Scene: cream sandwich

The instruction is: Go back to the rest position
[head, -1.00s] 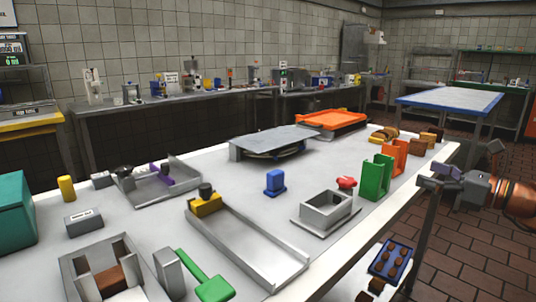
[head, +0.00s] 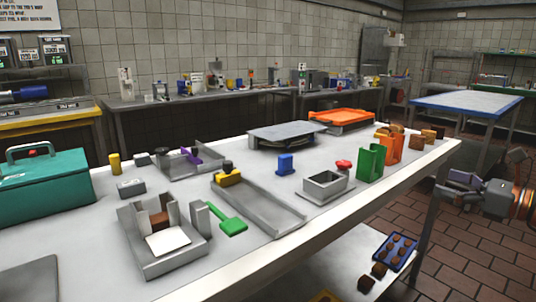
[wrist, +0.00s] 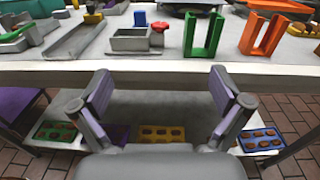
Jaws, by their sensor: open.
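My gripper (head: 470,190) is at the right edge of the head view, beyond the front edge of the white table (head: 262,248). In the wrist view my gripper (wrist: 158,92) shows two purple-padded fingers spread apart with nothing between them. It faces the table's front edge, apart from the things on top. The green holder (wrist: 203,35) and the orange holder (wrist: 262,36) stand on the table past the fingers.
On the table are a metal box with a brown block (head: 159,222), a green-handled tool (head: 228,222), a long metal tray (head: 262,210), and a teal case (head: 45,190). A lower shelf holds a blue tray (head: 395,250) of brown pieces. Floor to the right is clear.

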